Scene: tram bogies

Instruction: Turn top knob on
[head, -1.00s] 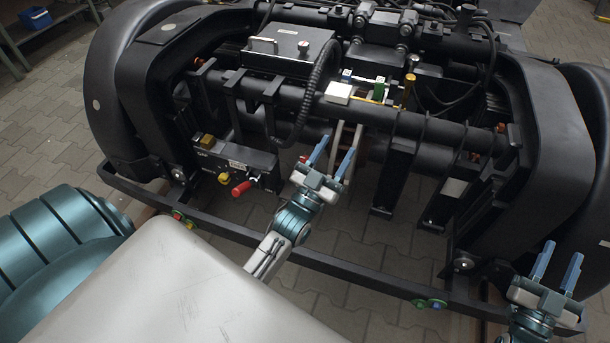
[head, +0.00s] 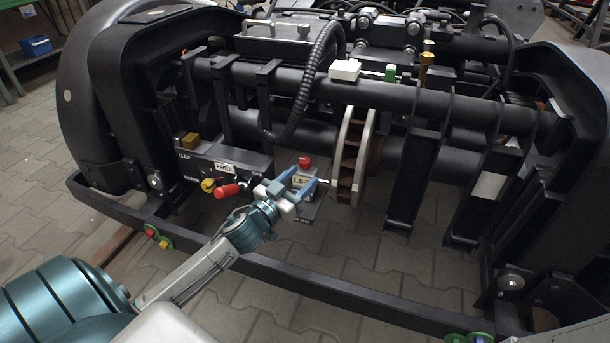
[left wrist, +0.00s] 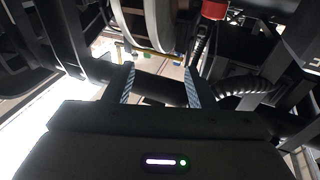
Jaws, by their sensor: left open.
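Lower left, a black panel labelled GAP (head: 215,160) carries a yellow knob (head: 208,185) and a red-handled lever (head: 228,191). A red button (head: 305,163) sits on a small grey box just behind my left gripper. I cannot tell which knob is the top one. My left gripper (head: 302,180) is open, in front of the small box. Its fingers show in the left wrist view (left wrist: 160,88) with nothing seen between them. My right gripper is out of view.
A black front bar (head: 290,281) runs across below my arm. A ribbed hose (head: 318,85) and a thick horizontal tube (head: 420,108) cross behind. A brake disc (head: 347,160) stands right of my gripper. In the left wrist view a red part (left wrist: 215,9) is near the top.

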